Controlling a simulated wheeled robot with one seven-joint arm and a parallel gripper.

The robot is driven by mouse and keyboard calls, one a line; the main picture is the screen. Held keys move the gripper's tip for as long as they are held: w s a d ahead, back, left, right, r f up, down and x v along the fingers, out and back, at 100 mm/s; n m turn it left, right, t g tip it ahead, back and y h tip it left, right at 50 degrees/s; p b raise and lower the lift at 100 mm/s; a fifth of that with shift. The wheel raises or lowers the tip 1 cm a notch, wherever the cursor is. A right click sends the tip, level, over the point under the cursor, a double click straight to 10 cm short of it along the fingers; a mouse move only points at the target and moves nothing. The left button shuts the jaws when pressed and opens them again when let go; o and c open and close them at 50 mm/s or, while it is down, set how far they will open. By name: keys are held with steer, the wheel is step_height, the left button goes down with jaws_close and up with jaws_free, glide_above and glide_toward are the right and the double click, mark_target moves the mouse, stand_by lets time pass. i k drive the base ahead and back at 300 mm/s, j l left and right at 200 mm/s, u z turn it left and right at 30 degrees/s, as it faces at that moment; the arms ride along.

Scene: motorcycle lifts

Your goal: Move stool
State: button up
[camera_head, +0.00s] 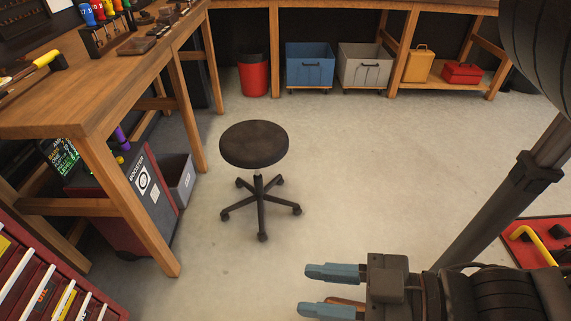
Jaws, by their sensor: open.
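A round black stool (254,145) stands upright on the floor, left of the middle of the head view. It has a dark padded seat, a short metal post and a black star base (261,205) on castors. My gripper (328,288) is at the bottom right of the view, with two blue-grey fingers pointing left. The fingers are apart with nothing held between them. My gripper is apart from the stool, nearer to the camera and to its right.
A wooden workbench (110,95) with tools runs along the left, with a grey bin (177,180) under it. A red bin (253,76), blue crate (310,66) and grey crate (364,67) line the back. A red lift with a yellow bar (535,244) is at right. Middle floor is clear.

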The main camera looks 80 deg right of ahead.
mark_target(256, 145)
steer(key=z, duration=1.45)
steer(key=i+l+u, duration=0.75)
steer(key=l, duration=0.35)
steer(key=i+l+u, duration=0.1)
steer(key=l+u, duration=0.3)
steer(key=l, duration=0.25)
steer(key=i+l+u, duration=0.1)
steer(key=l+u, duration=0.3)
steer(key=l, duration=0.35)
steer(key=l+u, duration=0.35)
steer(key=l, duration=0.4)
steer(key=k+l+u, duration=0.1)
steer(key=l+u, duration=0.3)
steer(key=l, duration=0.3)
steer(key=k+l+u, duration=0.2)
steer(key=l+u, duration=0.2)
steer(key=l, duration=0.35)
steer(key=k+l+u, duration=0.35)
steer(key=l, duration=0.3)
steer(key=i, duration=0.05)
